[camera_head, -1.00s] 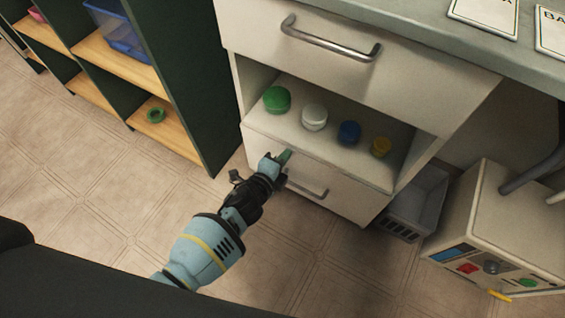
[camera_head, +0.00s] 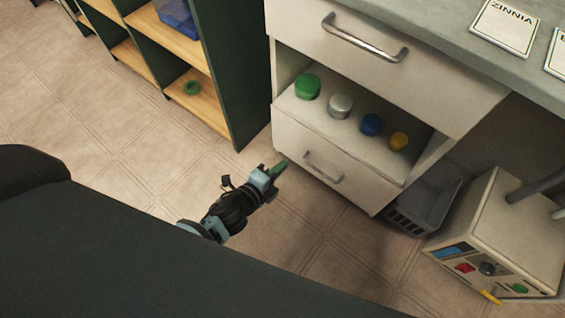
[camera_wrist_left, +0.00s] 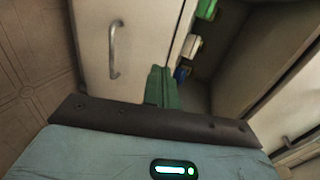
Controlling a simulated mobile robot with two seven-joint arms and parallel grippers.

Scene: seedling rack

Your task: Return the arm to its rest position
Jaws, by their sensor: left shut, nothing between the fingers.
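My left gripper (camera_head: 278,169) is low over the tiled floor, in front of the lower drawer of the white cabinet. Its green fingers are shut with nothing between them. In the left wrist view the closed fingers (camera_wrist_left: 161,88) point toward the cabinet, beside the lower drawer's handle (camera_wrist_left: 114,49). They appear apart from the drawer front (camera_head: 318,163). My right gripper is not in view.
The cabinet's open shelf (camera_head: 350,135) holds a green jar (camera_head: 307,87), a white one (camera_head: 341,106), a blue one (camera_head: 371,125) and a yellow one (camera_head: 398,141). A grey crate (camera_head: 427,200) and a control box (camera_head: 497,235) stand right. A dark green rack (camera_head: 236,75) stands left. Floor between is clear.

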